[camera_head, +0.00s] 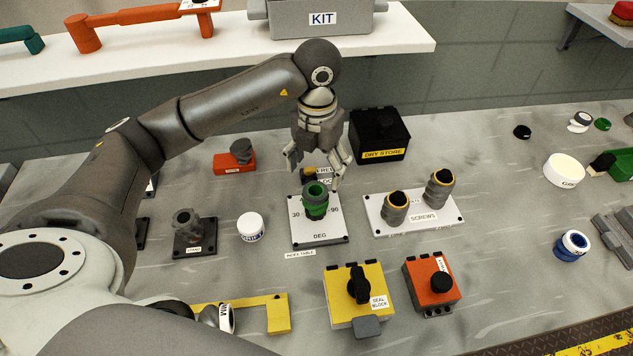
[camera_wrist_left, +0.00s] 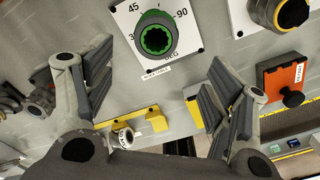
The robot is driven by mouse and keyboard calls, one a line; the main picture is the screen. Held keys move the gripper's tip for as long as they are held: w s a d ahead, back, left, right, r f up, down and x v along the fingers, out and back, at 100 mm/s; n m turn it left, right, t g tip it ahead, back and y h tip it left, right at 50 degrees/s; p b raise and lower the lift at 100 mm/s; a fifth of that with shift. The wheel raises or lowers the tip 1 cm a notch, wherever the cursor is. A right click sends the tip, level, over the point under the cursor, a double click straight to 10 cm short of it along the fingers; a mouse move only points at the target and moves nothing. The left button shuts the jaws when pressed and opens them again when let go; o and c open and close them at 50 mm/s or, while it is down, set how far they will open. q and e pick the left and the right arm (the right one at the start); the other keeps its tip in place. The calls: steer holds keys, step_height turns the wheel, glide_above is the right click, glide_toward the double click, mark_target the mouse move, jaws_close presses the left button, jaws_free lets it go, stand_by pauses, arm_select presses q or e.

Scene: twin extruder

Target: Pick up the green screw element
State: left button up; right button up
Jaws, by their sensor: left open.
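The green screw element (camera_head: 316,200) is a short ribbed green cylinder with a dark bore. It stands upright on the white index table plate (camera_head: 319,237), which has degree marks. It also shows in the left wrist view (camera_wrist_left: 156,34), near the top middle, beyond the fingertips. My left gripper (camera_head: 317,172) is open above and behind the element in the head view, with its fingers spread and nothing between them. In the wrist view the open fingers (camera_wrist_left: 158,85) frame the space below the element. My right gripper is not in view.
A white SCREWS plate (camera_head: 418,224) with two grey screw elements stands to the right. A black DRY STORE box (camera_head: 379,136) is behind it. A yellow seal block (camera_head: 356,293) and an orange block (camera_head: 432,284) are in front. A white jar (camera_head: 250,227) stands to the left.

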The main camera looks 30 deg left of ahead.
mark_target(316, 191)
arm_select(q)
steer(key=f, duration=0.2)
steer(key=f+p, duration=0.1)
steer(key=f, duration=0.1)
steer(key=shift+s, duration=0.3)
steer(key=shift+w+f, duration=0.15)
steer(key=shift+f, duration=0.15)
steer(key=f, duration=0.1)
steer(key=f+p, duration=0.1)
steer(key=f, duration=0.1)
steer(key=f+p, duration=0.1)
steer(key=shift+w+a+f, duration=0.2)
steer(key=shift+w+a, duration=0.1)
steer(key=shift+w, duration=0.1)
steer(key=shift+f, duration=0.15)
steer(key=c, duration=1.4)
steer(key=shift+w, duration=0.1)
steer(key=shift+c, duration=0.7)
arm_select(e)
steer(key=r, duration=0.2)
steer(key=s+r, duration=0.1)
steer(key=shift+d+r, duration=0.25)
